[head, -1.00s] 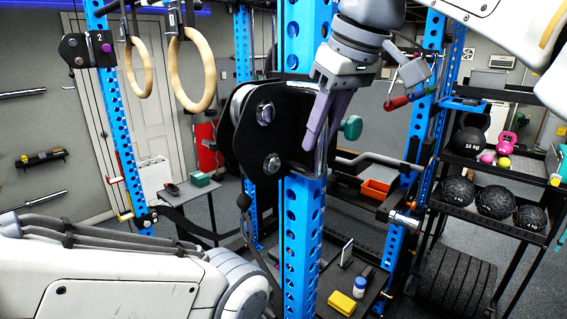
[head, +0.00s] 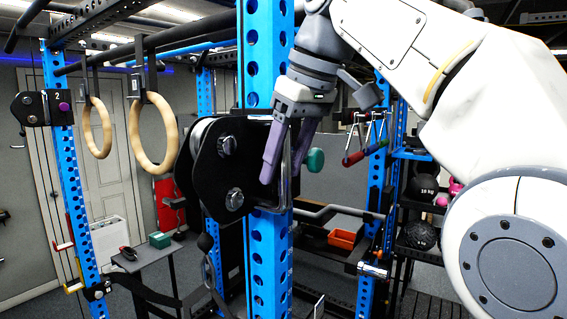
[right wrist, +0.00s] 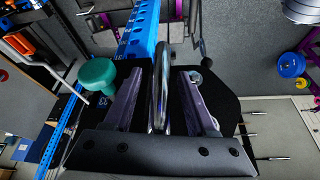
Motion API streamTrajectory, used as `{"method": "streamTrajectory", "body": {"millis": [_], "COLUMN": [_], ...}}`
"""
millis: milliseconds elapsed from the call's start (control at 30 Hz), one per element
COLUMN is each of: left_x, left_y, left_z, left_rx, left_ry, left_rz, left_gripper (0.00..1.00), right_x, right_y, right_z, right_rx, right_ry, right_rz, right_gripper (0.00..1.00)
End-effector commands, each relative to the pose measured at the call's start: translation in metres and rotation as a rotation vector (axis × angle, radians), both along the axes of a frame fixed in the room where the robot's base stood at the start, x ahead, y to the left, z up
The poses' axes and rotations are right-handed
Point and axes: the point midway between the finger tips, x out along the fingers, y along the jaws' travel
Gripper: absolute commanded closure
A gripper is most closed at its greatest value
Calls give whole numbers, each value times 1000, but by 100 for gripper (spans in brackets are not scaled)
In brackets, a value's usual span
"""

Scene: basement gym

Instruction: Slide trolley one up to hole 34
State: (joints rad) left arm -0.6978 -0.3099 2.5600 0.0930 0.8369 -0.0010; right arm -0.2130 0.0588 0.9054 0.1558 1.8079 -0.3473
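The near trolley (head: 215,165) has black side plates, a pulley, a green knob (head: 315,160) and a chrome handle (head: 285,165). It sits on the near blue upright (head: 268,240); I take it as trolley one, but no number on it is readable. My right gripper (head: 281,177) is at the handle, purple fingers pointing down. In the right wrist view, the chrome handle (right wrist: 160,90) stands between the parted fingers of my right gripper (right wrist: 161,72), with gaps visible on both sides. Which hole is number 34 cannot be read. My left gripper is out of view.
Another trolley marked 2 (head: 42,107) with a purple knob is on the left upright (head: 62,150). Two wooden rings (head: 153,133) hang between the uprights. A cable runs below the near trolley. An orange bin (head: 342,238) and a ball rack stand behind.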

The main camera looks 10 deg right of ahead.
Motion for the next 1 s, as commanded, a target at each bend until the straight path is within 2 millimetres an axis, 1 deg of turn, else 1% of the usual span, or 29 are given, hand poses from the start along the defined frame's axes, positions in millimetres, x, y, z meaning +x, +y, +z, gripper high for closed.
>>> {"method": "streamTrajectory", "body": {"millis": [367, 533, 667, 800, 867, 1000], "left_x": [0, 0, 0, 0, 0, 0], "left_y": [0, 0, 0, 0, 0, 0], "left_z": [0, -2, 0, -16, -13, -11], "left_rx": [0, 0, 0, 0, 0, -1], "left_ry": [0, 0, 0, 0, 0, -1], "left_rz": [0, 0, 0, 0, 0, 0], "left_gripper": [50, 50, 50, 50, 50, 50], "right_x": [-1, -4, -8, -37, -50, -76], "right_y": [0, -2, -6, -26, -35, -54], "right_z": [2, 12, 27, 24, 28, 29], "right_rx": [0, 0, 1, 1, 1, 0], "right_ry": [1, -1, -2, -5, -2, 0], "right_rz": [1, 1, 1, -5, -5, -5], "right_gripper": [43, 43, 43, 43, 43, 43]}}
